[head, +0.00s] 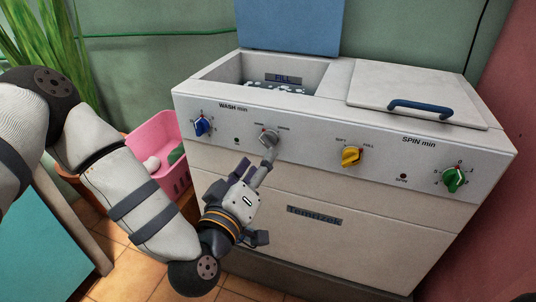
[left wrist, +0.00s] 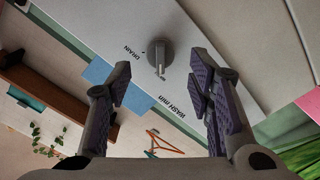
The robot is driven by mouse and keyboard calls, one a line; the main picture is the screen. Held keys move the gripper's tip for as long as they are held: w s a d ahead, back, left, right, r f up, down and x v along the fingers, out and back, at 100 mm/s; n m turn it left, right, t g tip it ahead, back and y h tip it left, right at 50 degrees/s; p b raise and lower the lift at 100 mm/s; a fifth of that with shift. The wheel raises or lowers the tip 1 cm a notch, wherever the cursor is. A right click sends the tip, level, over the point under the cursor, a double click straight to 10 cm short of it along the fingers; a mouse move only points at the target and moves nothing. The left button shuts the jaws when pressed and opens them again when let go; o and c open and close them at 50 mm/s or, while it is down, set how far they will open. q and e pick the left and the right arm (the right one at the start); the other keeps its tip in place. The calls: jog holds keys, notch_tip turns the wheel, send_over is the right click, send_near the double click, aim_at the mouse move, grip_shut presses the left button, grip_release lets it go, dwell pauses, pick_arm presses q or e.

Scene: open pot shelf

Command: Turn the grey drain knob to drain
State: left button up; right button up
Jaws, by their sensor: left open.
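The grey drain knob (head: 268,137) is on the white front panel of the washer, between the blue knob and the yellow knob. It also shows in the left wrist view (left wrist: 160,50), with the word DRAIN printed to its left there. Its pointer setting is hard to tell. My left gripper (head: 260,167) is just below and in front of the knob in the head view. In the left wrist view my left gripper (left wrist: 162,76) is open, its fingers spread to either side of the knob, with no clear contact. My right gripper is not in view.
The panel also has a blue knob (head: 202,126), a yellow knob (head: 351,156) and a green knob (head: 453,179). The wash tub (head: 215,77) is open under a raised blue lid (head: 290,25). A pink basket (head: 172,178) stands left of the washer.

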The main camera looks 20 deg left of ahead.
aim_at(268, 148)
pick_arm(q)
jog(key=w, duration=0.6)
jog(key=shift+d, duration=0.15)
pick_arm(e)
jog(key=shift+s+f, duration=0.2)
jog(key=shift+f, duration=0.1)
pick_arm(q)
jog(key=shift+f, duration=0.1)
jog(key=c, duration=1)
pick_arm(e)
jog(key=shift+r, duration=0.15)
